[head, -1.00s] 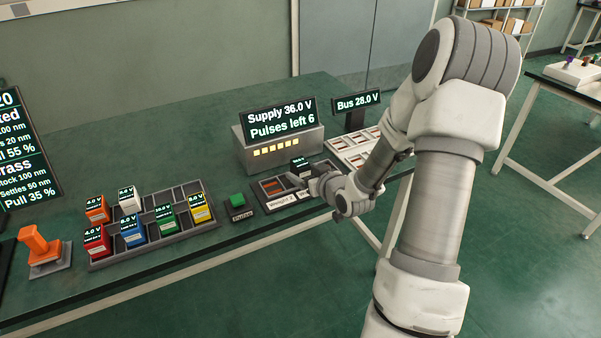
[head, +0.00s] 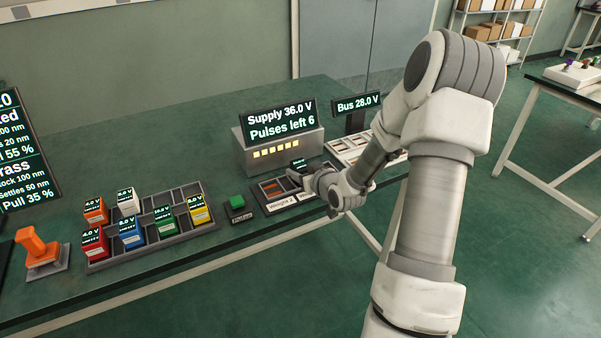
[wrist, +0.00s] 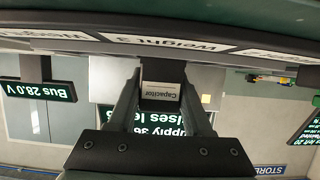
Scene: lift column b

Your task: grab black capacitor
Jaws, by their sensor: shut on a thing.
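The black capacitor (head: 299,164) stands at the right part of the weight tray, in front of the supply box; a small lit display is on its top, too small to read. In the wrist view the capacitor (wrist: 160,95), with its white "Capacitor" label, sits between the two fingers. My gripper (head: 308,180) reaches it from the front right; in the wrist view my gripper (wrist: 162,100) is shut on the capacitor. I cannot tell whether the capacitor is clear of its slot.
A supply box (head: 278,152) reads 36.0 V and 6 pulses left. A green button (head: 237,202) stands left of the weight tray (head: 262,197). Further left, a grey rack (head: 181,196) holds several coloured blocks. An orange handle (head: 38,245) stands at the far left. A bus display (head: 356,103) reads 28.0 V.

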